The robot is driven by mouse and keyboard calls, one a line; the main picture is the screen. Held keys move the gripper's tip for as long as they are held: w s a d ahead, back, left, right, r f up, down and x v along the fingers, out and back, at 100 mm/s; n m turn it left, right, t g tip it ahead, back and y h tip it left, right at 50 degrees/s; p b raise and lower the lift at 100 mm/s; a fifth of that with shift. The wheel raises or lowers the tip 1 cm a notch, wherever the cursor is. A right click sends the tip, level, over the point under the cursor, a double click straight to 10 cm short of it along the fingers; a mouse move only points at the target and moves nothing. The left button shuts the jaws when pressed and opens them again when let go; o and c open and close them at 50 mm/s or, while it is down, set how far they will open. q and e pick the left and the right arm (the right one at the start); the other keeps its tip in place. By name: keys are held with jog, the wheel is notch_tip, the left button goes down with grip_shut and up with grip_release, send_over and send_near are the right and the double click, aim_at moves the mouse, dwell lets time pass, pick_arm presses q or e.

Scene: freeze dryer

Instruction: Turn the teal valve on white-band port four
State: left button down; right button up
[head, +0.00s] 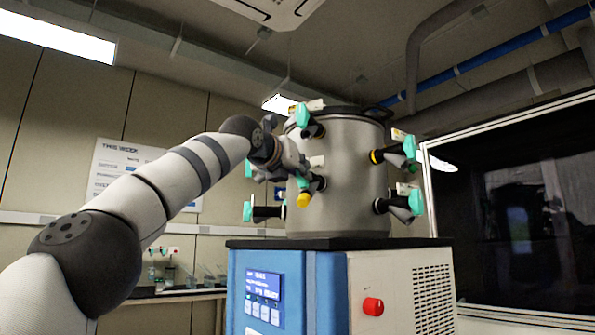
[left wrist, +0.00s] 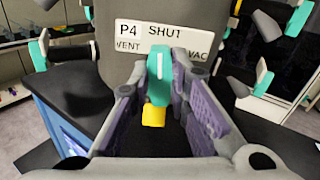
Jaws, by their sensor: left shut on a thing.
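The freeze dryer's grey drum (head: 345,185) carries several black ports with teal valves. In the left wrist view a plate (left wrist: 165,38) reads P4, SHUT, VENT and VAC. Just below it is a teal valve (left wrist: 159,72) with a yellow end (left wrist: 153,115). My left gripper (left wrist: 165,76) has its fingers on either side of this valve and is shut on it. In the head view my left gripper (head: 284,163) is at the drum's front left, and the yellow end (head: 303,200) shows below it. The gripper hides most of this port. My right gripper is not in view.
Other teal-valved ports stick out nearby: upper left (head: 302,115), lower left (head: 248,211), upper right (head: 409,148) and lower right (head: 416,202). The drum stands on a blue and white cabinet (head: 390,280) with a red knob (head: 373,306). A dark glass-fronted enclosure (head: 520,215) stands at right.

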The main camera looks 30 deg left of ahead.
pick_arm(q)
jog(key=shift+m, duration=0.9)
jog(key=c, duration=1.5)
grip_release()
jog(key=s, duration=0.4)
jog(key=s+d, duration=0.1)
jog(key=s, duration=0.7)
jog(key=shift+d, duration=0.3)
